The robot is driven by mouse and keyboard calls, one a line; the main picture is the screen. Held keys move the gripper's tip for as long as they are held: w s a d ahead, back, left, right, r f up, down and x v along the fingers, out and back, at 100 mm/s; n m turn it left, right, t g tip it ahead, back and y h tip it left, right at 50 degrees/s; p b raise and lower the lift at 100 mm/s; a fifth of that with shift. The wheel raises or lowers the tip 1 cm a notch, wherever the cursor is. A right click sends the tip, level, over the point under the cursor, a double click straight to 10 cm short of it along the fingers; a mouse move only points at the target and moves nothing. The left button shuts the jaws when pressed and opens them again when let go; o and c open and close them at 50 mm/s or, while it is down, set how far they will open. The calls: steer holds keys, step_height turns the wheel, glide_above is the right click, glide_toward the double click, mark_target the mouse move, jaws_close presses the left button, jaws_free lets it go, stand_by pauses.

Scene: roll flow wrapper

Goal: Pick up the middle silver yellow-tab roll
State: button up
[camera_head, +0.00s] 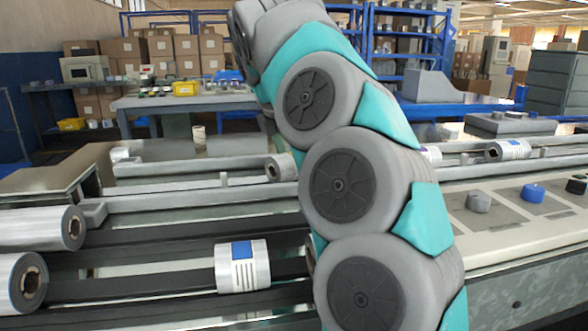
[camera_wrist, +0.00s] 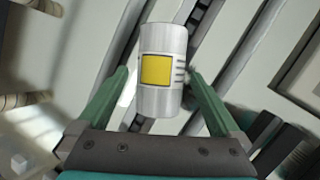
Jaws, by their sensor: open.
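A silver roll with a yellow tab (camera_wrist: 161,96) shows in the wrist view, between the two green fingers of my gripper (camera_wrist: 157,90). Its yellow square and several dark stripes face the camera. My gripper is open, with a finger on either side of the roll. I cannot tell whether either finger touches it. In the head view my arm blocks the middle, and I see neither my gripper nor the yellow-tab roll there.
A silver roll with a blue tab (camera_head: 243,266) lies on the machine rails left of my arm. Large rolls (camera_head: 42,229) sit at the left edge. A control panel (camera_head: 520,208) with knobs is at right. A grey table (camera_head: 185,103) stands behind.

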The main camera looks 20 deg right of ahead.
steer(key=shift+x, duration=0.95)
steer(key=shift+f, duration=0.1)
steer(key=shift+c, duration=0.2)
jaws_close()
stand_by(0.4)
